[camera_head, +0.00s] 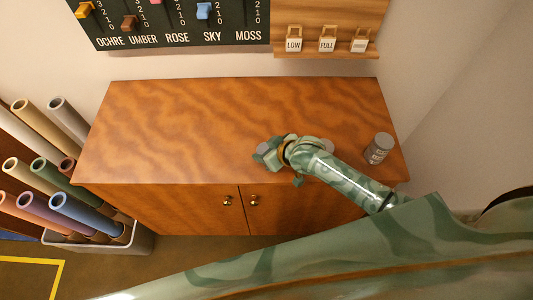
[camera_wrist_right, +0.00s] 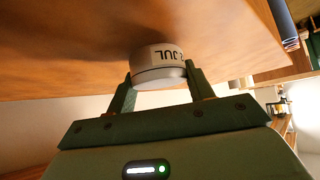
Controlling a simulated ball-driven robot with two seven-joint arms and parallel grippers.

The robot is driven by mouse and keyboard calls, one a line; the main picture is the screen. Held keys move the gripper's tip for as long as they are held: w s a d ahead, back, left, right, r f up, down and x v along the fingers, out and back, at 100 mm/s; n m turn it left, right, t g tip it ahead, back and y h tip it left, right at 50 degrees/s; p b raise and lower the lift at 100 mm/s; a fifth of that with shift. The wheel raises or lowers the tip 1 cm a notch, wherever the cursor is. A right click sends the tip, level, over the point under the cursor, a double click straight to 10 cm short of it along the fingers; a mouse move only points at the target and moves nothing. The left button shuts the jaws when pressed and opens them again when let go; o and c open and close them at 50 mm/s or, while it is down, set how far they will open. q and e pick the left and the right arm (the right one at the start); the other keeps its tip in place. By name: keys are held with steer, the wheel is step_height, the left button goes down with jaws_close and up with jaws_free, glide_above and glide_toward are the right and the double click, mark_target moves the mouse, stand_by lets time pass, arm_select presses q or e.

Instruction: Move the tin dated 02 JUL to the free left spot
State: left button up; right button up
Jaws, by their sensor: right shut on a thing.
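My right gripper (camera_head: 268,156) is over the front middle of the wooden cabinet top and is shut on a tin. In the right wrist view the tin (camera_wrist_right: 158,66) sits between the two fingers (camera_wrist_right: 159,84). Its white label shows upside down and reads JUL; the day number is mostly out of sight. In the head view only a bit of the grey lid (camera_head: 262,148) shows. Whether the tin touches the wood is hard to tell. The left part of the top (camera_head: 135,130) is bare. My left gripper is not in view.
A grey tin (camera_head: 379,148) stands near the right edge of the top. A grey round shape (camera_head: 327,146) shows partly behind my right forearm, perhaps another tin. Rolled tubes (camera_head: 45,165) stand in a bin left of the cabinet. A slider board (camera_head: 180,22) hangs behind.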

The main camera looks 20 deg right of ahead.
steer(key=shift+f, duration=0.75)
steer(key=shift+r, duration=0.1)
steer(key=o, duration=1)
steer(key=shift+r, duration=0.1)
steer(key=p+v, duration=0.4)
steer(key=v, duration=0.8)
